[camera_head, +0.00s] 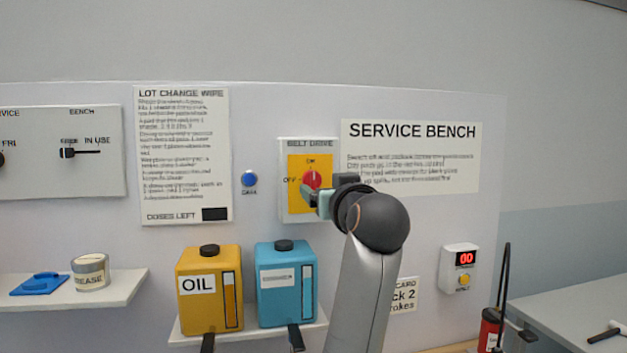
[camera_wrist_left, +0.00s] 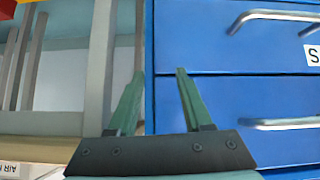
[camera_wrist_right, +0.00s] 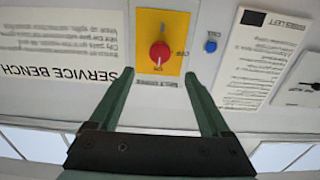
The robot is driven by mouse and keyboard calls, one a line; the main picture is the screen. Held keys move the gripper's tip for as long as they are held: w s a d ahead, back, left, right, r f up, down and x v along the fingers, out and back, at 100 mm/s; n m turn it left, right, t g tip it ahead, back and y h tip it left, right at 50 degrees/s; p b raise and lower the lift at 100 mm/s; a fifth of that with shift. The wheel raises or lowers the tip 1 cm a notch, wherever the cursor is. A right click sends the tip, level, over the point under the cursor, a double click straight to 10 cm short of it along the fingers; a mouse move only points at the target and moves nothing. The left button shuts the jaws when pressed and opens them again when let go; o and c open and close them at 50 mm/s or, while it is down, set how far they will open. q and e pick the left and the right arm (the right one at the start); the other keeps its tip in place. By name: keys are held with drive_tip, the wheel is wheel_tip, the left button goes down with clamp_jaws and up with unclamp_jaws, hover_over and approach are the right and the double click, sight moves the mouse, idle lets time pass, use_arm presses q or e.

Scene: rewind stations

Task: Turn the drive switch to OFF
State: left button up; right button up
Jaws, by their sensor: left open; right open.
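The drive switch is a red knob (camera_head: 311,181) on a yellow plate, on the panel marked BELT DRIVE (camera_head: 310,144). ON is marked above it and OFF to its left. A pale mark on the knob seems to point to ON. In the right wrist view, which is upside down, the knob (camera_wrist_right: 159,53) lies ahead, between the lines of the fingers. My right gripper (camera_wrist_right: 160,73) is open and empty in front of it; in the head view it partly covers the plate. Contact cannot be told. My left gripper (camera_wrist_left: 160,71) is open and empty, facing a blue drawer cabinet.
A blue button (camera_head: 249,179) is left of the panel. Below stand a yellow OIL can (camera_head: 208,310) and a blue can (camera_head: 285,290) on a shelf. A counter box (camera_head: 460,270) is at the right. In the left wrist view, blue drawers (camera_wrist_left: 240,105) have metal handles.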

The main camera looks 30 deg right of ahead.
sight(314, 182)
drive_tip(key=p+x, duration=0.2)
drive_tip(key=x, duration=0.7)
drive_tip(key=shift+w+d+p, duration=0.15)
drive_tip(key=shift+w+p, duration=0.15)
drive_tip(key=shift+w, duration=0.2)
drive_tip(key=shift+c, duration=0.2)
clamp_jaws()
